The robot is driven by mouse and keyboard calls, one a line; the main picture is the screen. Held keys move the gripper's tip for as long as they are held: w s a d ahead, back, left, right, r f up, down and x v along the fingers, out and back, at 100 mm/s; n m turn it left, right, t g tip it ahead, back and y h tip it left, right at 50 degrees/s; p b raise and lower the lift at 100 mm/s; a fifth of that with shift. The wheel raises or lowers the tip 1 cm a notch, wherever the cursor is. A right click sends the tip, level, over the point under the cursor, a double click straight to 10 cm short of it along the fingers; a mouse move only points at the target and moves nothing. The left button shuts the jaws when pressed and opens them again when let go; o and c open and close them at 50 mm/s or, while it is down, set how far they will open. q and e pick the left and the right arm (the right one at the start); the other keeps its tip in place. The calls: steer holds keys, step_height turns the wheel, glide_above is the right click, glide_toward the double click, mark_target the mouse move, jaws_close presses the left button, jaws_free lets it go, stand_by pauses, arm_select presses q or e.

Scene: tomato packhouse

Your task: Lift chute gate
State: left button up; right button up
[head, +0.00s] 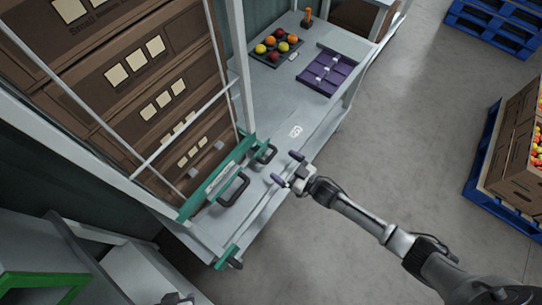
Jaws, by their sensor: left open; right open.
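The chute gate (216,181) is a teal bar with a pale label, standing low across the front of a chute of stacked brown cartons (150,85). It has two black handles, a nearer one (234,190) and a farther one (266,153). My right gripper (287,168) is open and empty, its two fingers spread toward the farther handle, with a small visible gap between them. My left gripper (178,298) shows only as a small dark part at the bottom edge; its fingers are mostly cut off, and it is well away from the gate.
White upright posts and thin rails frame the chute. The grey bench (305,105) holds a dark tray (285,40) of colored tomatoes and a purple divided tray (327,73). A green-edged bin (45,285) stands bottom left. Pallets (500,20) stand at right; the floor between is clear.

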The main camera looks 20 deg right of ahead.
mark_target(271, 156)
steer(key=shift+x, duration=3)
steer(key=shift+c, duration=0.4)
steer(key=c, duration=1)
step_height(271, 156, up, 11)
steer(key=p, duration=0.8)
steer(key=shift+f+p, duration=0.2)
steer(key=shift+p, duration=0.15)
steer(key=shift+r, duration=0.3)
